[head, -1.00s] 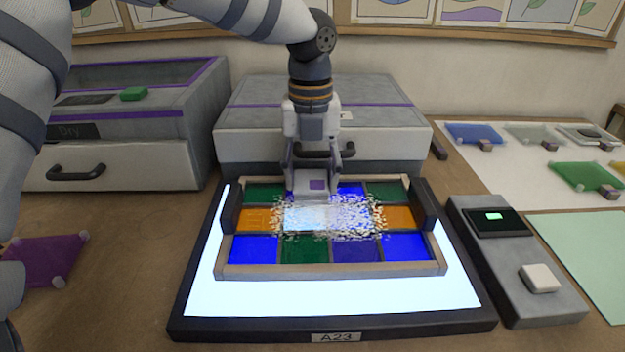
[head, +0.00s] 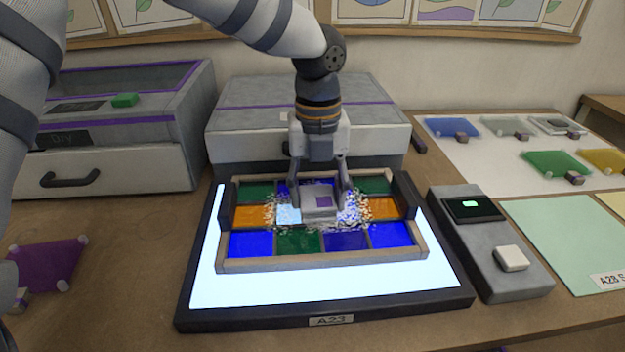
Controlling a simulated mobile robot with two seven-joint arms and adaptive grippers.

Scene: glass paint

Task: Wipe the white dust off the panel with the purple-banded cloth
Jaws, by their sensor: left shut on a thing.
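The panel (head: 250,243) is a wooden-framed grid of blue, green and orange glass lying on a lit light table (head: 320,287). White dust (head: 352,212) covers its middle, on both sides of the cloth and over parts of the orange panes. My left gripper (head: 320,195) reaches down over the panel's middle, shut on the purple-banded cloth (head: 316,206), a grey block with a purple square on top. The cloth sits low over the dusty middle; whether it touches the glass is hard to tell. My right gripper is not in view.
Grey drawer units stand behind, a closed one (head: 240,120) and one marked Dry (head: 120,150). A grey box with a white button (head: 511,258) stands right of the light table. Coloured glass pieces (head: 555,164) lie at the far right, a purple one (head: 45,265) at left.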

